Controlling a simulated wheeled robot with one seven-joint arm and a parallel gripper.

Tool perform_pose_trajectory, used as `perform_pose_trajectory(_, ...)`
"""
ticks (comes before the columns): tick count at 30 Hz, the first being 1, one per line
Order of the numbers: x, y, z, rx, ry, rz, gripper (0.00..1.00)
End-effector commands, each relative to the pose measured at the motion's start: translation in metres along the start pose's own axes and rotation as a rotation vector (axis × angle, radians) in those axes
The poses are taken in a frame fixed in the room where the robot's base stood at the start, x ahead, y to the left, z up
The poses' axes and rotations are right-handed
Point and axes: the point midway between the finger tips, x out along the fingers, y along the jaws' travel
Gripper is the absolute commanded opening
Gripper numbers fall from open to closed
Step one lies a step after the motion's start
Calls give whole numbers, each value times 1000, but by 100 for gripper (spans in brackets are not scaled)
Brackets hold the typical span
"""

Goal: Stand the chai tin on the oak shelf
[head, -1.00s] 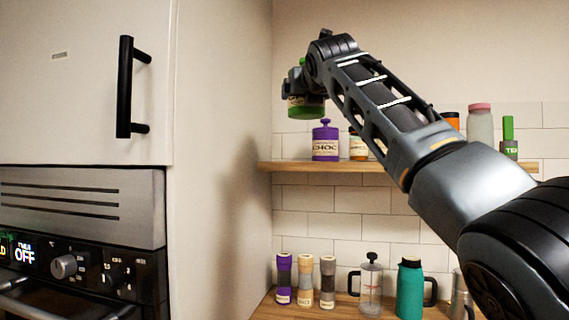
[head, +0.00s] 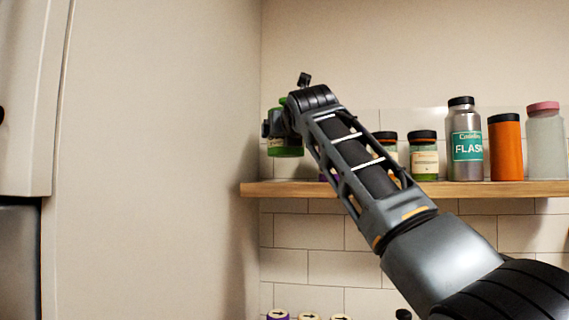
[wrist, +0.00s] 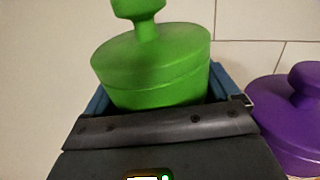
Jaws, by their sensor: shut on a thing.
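A green tin (head: 287,146) with a knobbed green lid is in my gripper (head: 268,129); no readable label shows, so I cannot confirm that it is the chai tin. In the wrist view the green tin (wrist: 152,68) sits upright between the blue-edged jaws, which are shut on it. In the head view it appears above the left end of the oak shelf (head: 490,190), with a gap below it. My arm hides part of the shelf and the tin's right edge.
A purple tin (wrist: 293,120) stands close to the right of the green tin; my arm mostly hides it in the head view. Jars, a steel flask (head: 464,140), an orange canister (head: 505,148) and a pale bottle (head: 545,142) stand farther right. A tall pale panel (head: 150,150) is at left.

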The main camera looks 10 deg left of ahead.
Motion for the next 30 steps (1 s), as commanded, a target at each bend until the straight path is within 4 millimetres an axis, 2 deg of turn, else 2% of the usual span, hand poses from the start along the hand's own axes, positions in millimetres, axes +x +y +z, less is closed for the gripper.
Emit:
perform_pose_trajectory(15, -1, 0, -55, 1, -3, 0, 47)
perform_pose_trajectory(27, -1, -1, -59, -1, -3, -2, 47)
perform_pose_trajectory(28, 0, -1, -60, 0, -1, -2, 92)
perform_pose_trajectory(30, 0, -1, -60, 0, -1, -1, 99)
